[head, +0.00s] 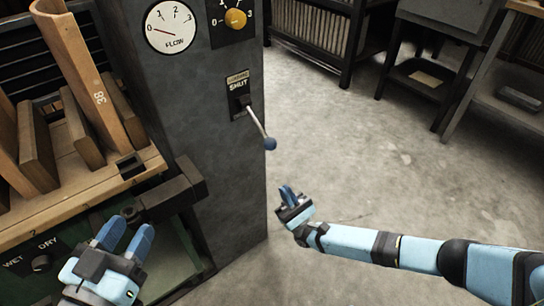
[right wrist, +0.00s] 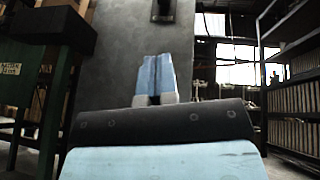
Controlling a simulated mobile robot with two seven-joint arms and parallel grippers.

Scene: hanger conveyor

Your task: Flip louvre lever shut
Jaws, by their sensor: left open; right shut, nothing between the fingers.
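The louvre lever (head: 257,123) is a metal rod with a dark blue ball knob, on a black mount on the grey cabinet (head: 225,180). It slants down and to the right, below a label reading SHUT (head: 237,82). My right gripper (head: 288,192) is shut and empty, a little below and right of the knob and apart from it. In the right wrist view its closed blue fingers (right wrist: 156,74) point at the grey cabinet face, with a dark fitting at the top edge that I cannot make out fully. My left gripper (head: 125,235) is open and empty at lower left.
A FLOW gauge (head: 172,27) and a yellow knob (head: 235,18) are above the lever. A wooden rack (head: 75,200) with upright boards, a dark block (head: 170,196) and a WET/DRY dial (head: 41,263) lie left. The floor right of the cabinet is clear; shelves stand behind.

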